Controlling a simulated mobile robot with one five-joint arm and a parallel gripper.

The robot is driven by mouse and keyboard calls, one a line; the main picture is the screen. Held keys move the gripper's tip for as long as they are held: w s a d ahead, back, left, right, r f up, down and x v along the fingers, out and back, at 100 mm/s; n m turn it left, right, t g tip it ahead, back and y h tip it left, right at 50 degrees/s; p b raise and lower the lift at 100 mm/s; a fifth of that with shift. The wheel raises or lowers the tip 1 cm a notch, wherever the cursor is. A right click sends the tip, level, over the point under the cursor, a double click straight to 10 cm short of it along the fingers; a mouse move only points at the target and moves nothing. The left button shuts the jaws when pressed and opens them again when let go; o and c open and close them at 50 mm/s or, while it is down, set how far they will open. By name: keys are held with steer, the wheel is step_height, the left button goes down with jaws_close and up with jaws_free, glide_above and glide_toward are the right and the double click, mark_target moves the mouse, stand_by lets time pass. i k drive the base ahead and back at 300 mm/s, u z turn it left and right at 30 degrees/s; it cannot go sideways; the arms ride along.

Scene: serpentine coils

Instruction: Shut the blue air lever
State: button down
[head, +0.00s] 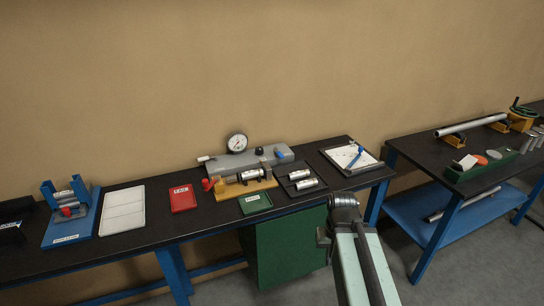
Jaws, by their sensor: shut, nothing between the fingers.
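A grey test block (243,162) with a round dial gauge (237,143) stands at the back of the long black bench, against the wall. A small blue part (281,154) on the block's right end looks like the blue air lever; its exact position is too small to tell. My gripper (322,238) is shut and empty, low in front of the bench edge by the green cabinet, well away from the blue part. Its fingertips are hard to make out beside my arm.
A wooden fixture (246,188) stands before the block, with a green tray (255,203), a red tray (183,198) and a dark tray of silver cylinders (315,191) around it. A clipboard (350,158) lies right. A second bench (405,150) stands farther right.

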mark_target(277, 151)
steer(key=u, duration=0.25)
steer(key=i, duration=0.5)
steer(key=u, duration=1.5)
steer(key=k, duration=1.1)
steer(key=z, duration=0.3)
steer(key=i, duration=1)
steer(key=u, duration=0.1)
